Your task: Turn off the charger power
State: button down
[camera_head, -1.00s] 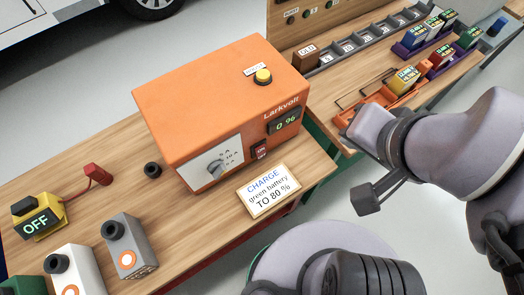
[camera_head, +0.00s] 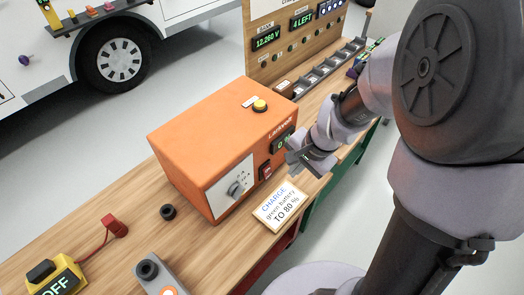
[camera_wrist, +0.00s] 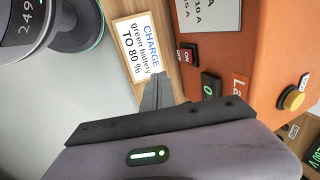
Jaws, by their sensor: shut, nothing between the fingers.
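The orange Larkvolt charger (camera_head: 200,125) stands on the wooden bench. Its front has a red and black power switch (camera_head: 266,171), marked ON and OFF in the wrist view (camera_wrist: 187,54). I cannot tell which side is pressed. Beside the switch is a dark display (camera_head: 283,141) with green digits, partly hidden by my gripper in the head view. A dial (camera_head: 236,187) is on the pale panel, and a yellow button (camera_head: 260,105) is on top. My gripper (camera_head: 294,162) is shut and empty in front of the display, close to the switch; I see no contact with it.
A sign (camera_head: 280,206) reading "CHARGE green battery TO 80 %" lies in front of the charger. A yellow box reading OFF (camera_head: 52,277), a red clamp (camera_head: 115,226) and a grey battery (camera_head: 155,270) are at lower left. A slotted rack (camera_head: 325,72) stands behind.

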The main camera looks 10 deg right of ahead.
aim_at(267, 172)
jog(key=b+x, duration=0.6)
jog(key=x, duration=0.5)
jog(key=shift+s+d, duration=0.1)
jog(key=shift+s, duration=0.05)
jog(key=shift+w+a+r+p, duration=0.1)
jog(key=shift+w+a+p, duration=0.1)
jog(key=shift+w+a, duration=0.3)
jog(key=shift+w+a+r+p, duration=0.15)
jog(key=shift+w+a, duration=0.15)
jog(key=shift+w, duration=0.35)
jog(key=shift+w+a+f, duration=0.15)
jog(key=shift+w+a, duration=0.15)
jog(key=shift+w, duration=0.1)
